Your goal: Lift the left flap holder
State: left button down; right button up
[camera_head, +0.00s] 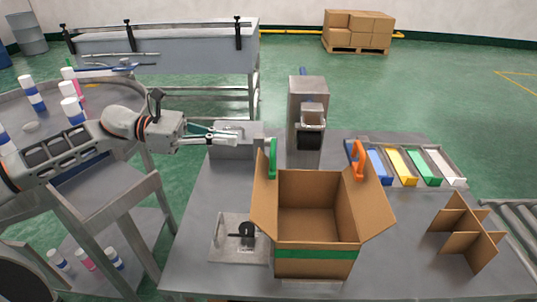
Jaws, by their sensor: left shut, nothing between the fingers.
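An open cardboard box (308,215) with a green band stands on the grey worktable. A green flap holder (272,158) sits upright on the top edge of its left flap (264,192). An orange flap holder (358,159) sits on the right flap (369,205). My left gripper (234,138) reaches in from the left, its fingers shut and empty. Its tips are left of the green holder and a little higher in the picture, apart from it. They appear in front of or above a grey metal block (237,148). My right gripper is not in view.
A crimping machine (308,115) stands behind the box. A plate with a black knob (238,238) is at the front left.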

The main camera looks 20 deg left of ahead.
aim_at(258, 158)
pick_arm(q)
jog(key=shift+m+g, duration=0.3)
jog(key=x, duration=0.2)
jog(key=f+p+x, duration=0.1)
jog(key=x, duration=0.2)
jog(key=p+x, duration=0.1)
jog(key=x, duration=0.1)
jog(key=shift+d+f, duration=0.1)
jog(key=shift+f, duration=0.2)
jog(key=shift+x, duration=0.85)
jog(key=shift+f, duration=0.15)
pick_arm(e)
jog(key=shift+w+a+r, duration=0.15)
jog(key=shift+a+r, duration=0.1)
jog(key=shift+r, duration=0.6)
pick_arm(q)
jog(key=shift+w, duration=0.1)
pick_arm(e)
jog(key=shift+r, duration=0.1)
